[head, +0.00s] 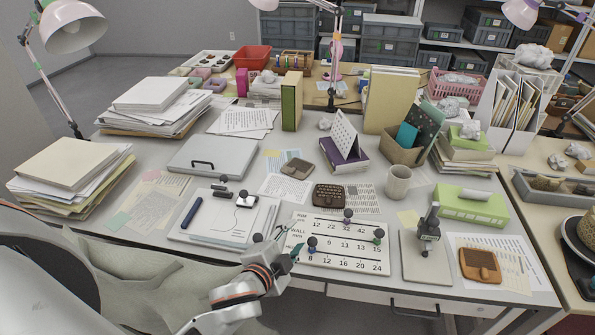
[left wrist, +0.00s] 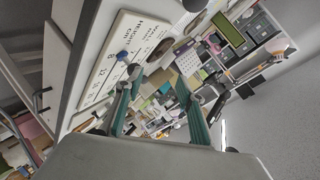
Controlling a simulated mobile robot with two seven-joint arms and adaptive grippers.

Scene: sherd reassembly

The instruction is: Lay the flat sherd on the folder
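Several flat brown pieces could be the sherd, and I cannot tell which is meant. A dark brown patterned one (head: 329,196) lies mid-table, a grey-brown one (head: 297,168) lies behind it, and an orange-brown one (head: 480,265) lies on paper at the right. A pale flat stack (head: 225,232) with a blue pen on it may be the folder; I cannot be sure. My left gripper (head: 290,238) is open and empty at the table's front, beside the white number board (head: 345,257). Its spread teal fingers show in the left wrist view (left wrist: 160,85). My right gripper is out of view.
Small dark knobs stand on and around the board. A dark upright device (head: 430,225) stands on a grey plate (head: 412,262). A grey mug (head: 397,182), a green box (head: 470,207) and paper stacks (head: 65,178) crowd the table. A closed grey case (head: 213,157) lies behind the pale stack.

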